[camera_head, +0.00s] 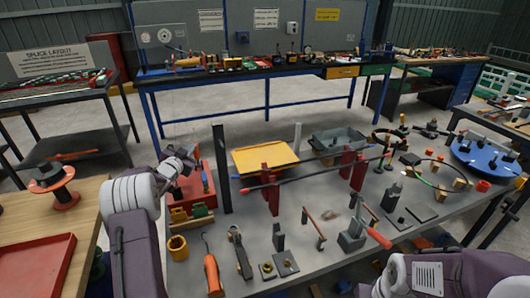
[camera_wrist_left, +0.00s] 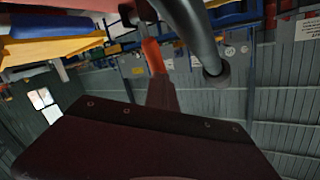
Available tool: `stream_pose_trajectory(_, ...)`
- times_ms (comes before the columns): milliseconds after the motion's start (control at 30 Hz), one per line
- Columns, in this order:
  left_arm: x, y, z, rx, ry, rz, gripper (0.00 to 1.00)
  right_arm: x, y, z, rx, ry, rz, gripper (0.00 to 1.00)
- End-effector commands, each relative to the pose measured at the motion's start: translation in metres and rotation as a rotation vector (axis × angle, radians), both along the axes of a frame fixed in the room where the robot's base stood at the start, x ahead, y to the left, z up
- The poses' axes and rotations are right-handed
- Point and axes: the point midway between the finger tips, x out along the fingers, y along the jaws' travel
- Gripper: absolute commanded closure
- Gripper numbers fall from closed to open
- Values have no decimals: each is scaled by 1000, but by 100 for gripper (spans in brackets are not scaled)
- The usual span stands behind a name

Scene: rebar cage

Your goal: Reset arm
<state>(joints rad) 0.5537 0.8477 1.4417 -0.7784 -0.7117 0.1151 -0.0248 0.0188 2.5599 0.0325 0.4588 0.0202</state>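My left arm comes in from the left in the head view, bent at a white joint. Its gripper (camera_head: 182,160) is small and dark there, above the red tray (camera_head: 196,185) at the left end of the grey work table (camera_head: 330,268). I cannot make out whether its fingers are apart. The left wrist view is tilted and mostly filled by a dark body and a dark tube close to the camera; no held object can be made out. My right arm shows only as a white and purple link at the bottom right; its gripper is out of view.
The grey table holds a yellow tray (camera_head: 263,157), red upright supports (camera_head: 271,170) with a long bar across them, an orange-handled tool (camera_head: 212,273) and a blue round plate (camera_head: 487,158). A wooden table with a red tray (camera_head: 38,262) stands at left. A tool bench is behind.

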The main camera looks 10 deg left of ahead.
Motion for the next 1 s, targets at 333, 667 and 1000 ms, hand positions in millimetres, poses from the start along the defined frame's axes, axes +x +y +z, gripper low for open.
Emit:
stream_pose_trajectory(333,-51,-31,20,0,-2,0,100,0,0,-17,0,0,0,100)
stream_pose_trajectory(667,-64,-62,21,-71,140,57,100,0,0,9,0,1,0,100)
stream_pose_trajectory(1000,-286,-218,-42,-355,978,258,100,0,0,77,0,0,0,100)
